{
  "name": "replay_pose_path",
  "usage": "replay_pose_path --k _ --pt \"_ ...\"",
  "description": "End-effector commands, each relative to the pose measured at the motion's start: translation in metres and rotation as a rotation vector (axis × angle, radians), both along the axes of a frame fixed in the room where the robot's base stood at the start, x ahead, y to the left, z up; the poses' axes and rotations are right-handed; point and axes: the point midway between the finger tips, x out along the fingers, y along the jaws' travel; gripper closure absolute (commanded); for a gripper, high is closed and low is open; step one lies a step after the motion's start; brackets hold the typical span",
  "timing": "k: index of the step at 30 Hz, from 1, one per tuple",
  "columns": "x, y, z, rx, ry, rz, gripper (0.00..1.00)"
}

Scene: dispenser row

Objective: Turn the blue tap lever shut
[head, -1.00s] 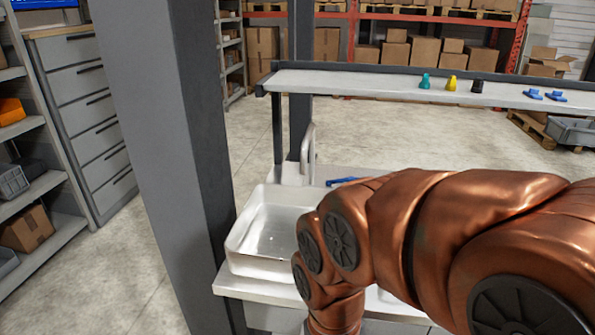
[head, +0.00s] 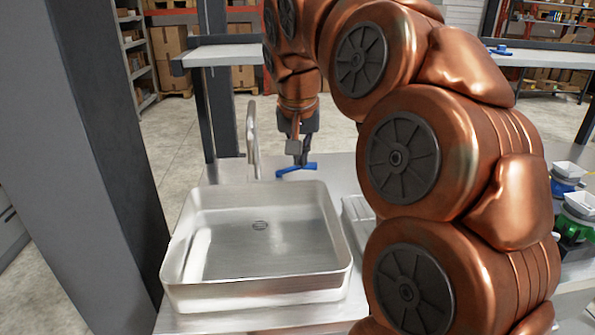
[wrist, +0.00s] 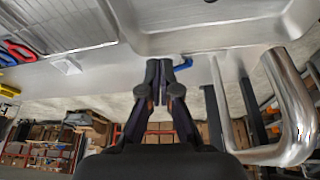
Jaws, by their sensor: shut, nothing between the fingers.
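The blue tap lever (head: 297,170) lies low at the back right of the sink, beside the curved metal spout (head: 251,140). My gripper (head: 300,162) points down right at the lever, shut and with nothing held. In the wrist view, the closed fingertips (wrist: 159,64) are beside the blue lever (wrist: 182,63), whose end shows to their right. The fingers hide part of the lever, and I cannot tell whether they touch it. The spout (wrist: 285,110) shows large at the right of that view.
The empty metal sink (head: 250,236) fills the front of the counter. A ribbed drainer (head: 357,212) lies right of it, partly behind my arm. A grey post (head: 100,110) stands at left. Dispensers (head: 577,215) stand at right. A raised shelf (head: 222,54) runs behind.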

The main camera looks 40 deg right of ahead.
Motion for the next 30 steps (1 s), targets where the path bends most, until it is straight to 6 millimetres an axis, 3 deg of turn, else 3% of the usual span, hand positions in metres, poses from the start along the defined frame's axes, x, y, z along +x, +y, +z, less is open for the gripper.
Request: replay_pose_path --k 4,11,30 --pt "0.000 -0.022 0.006 -0.009 -0.034 -0.070 1.00" --pt "0.002 -0.029 -0.001 -0.010 -0.036 -0.082 1.00" --pt "0.021 -0.054 -0.082 -0.008 -0.032 -0.083 1.00"
